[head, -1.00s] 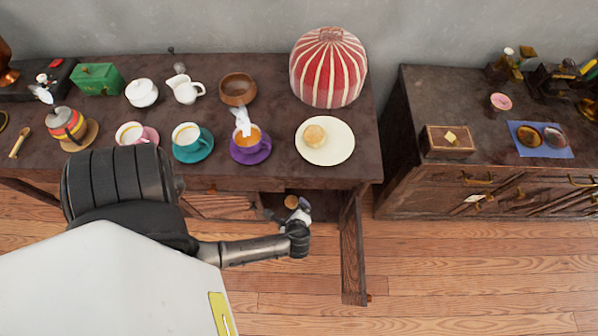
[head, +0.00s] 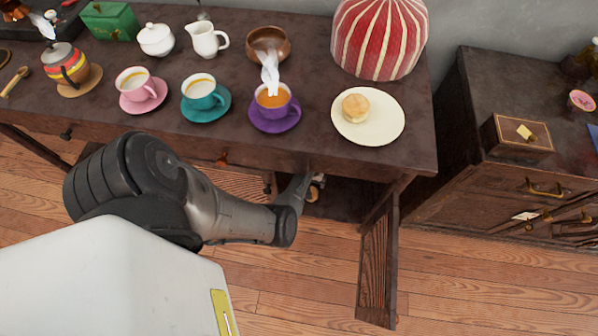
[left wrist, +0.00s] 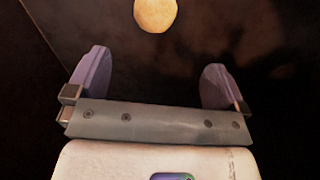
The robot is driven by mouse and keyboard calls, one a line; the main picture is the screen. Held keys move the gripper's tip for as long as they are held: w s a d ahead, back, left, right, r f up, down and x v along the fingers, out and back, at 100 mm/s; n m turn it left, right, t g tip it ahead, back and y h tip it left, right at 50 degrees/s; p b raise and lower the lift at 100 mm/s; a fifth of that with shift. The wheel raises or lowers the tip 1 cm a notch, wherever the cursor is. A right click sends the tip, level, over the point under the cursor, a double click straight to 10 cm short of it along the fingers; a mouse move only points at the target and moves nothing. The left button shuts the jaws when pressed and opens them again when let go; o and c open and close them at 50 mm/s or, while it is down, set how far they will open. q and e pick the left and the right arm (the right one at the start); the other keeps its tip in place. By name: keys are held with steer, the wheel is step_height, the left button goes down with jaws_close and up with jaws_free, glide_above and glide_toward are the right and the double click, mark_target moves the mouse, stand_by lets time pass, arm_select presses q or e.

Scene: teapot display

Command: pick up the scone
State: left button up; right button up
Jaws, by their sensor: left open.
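A round tan scone (left wrist: 155,14) lies on a dark surface at the top of the left wrist view, cut by the frame edge. My left gripper (left wrist: 157,62) is open and empty, its two purplish fingers apart, with the scone beyond the fingertips and not between them. In the head view my left arm reaches into the open cupboard under the table, where the gripper is mostly hidden. A small tan patch of the scone (head: 312,195) shows beside it. Another scone (head: 355,105) sits on a cream plate (head: 385,128) on the tabletop. My right gripper is not in view.
The open cupboard door (head: 377,265) hangs to the right of my arm. The table edge lies above it. Purple (head: 275,120), teal (head: 206,107) and pink (head: 143,95) saucers with cups stand along the tabletop. A red striped dome (head: 380,38) stands behind the plate.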

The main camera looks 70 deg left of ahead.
arm_select(q)
steer(key=f+b, duration=0.1)
steer(key=f, duration=0.1)
steer(key=f+b, duration=0.2)
steer(key=f, duration=0.1)
steer(key=f+b, duration=0.2)
steer(key=shift+w+d+f, duration=0.2)
steer(key=shift+w, duration=0.05)
steer(key=shift+f+b, duration=0.7)
step_height(320, 180, down, 5)
steer(key=b, duration=0.5)
steer(key=shift+d+f, duration=0.1)
steer(key=shift+d, duration=0.05)
steer(key=shift+c, duration=0.7)
steer(key=c, duration=0.9)
